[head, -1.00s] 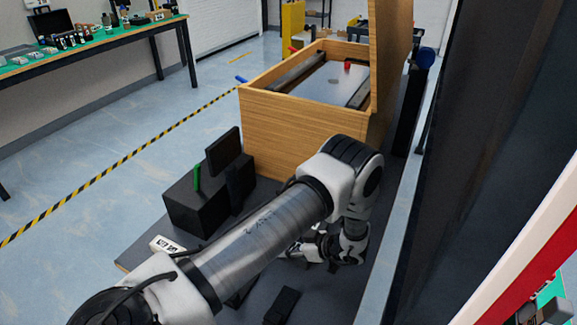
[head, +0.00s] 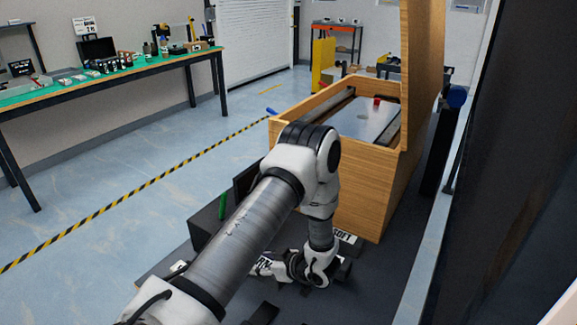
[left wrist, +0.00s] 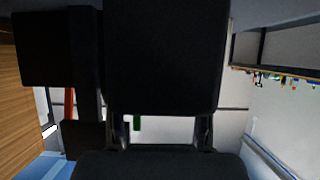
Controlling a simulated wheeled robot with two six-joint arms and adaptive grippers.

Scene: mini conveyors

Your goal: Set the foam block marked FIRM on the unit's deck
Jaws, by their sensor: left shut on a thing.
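My left gripper (head: 277,268) is low in front of the wooden unit, pointing left in the head view. It is shut on a dark block with a white label (head: 263,265); only "RM" reads clearly, matching FIRM. In the left wrist view the block (left wrist: 162,55) fills the upper middle, beyond the gripper's fingers (left wrist: 163,132). A label reading SOFT (head: 346,237) shows behind my wrist, its block mostly hidden. The wooden unit (head: 372,190) stands behind with its lid up. A pale deck (head: 362,118) lies inside it. My right gripper is out of view.
A dark box with a green upright piece (head: 222,206) stands left of the unit, partly behind my arm. A red part (head: 377,101) sits at the deck's far side. The raised lid (head: 422,70) blocks the right. Open floor (head: 110,165) lies left.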

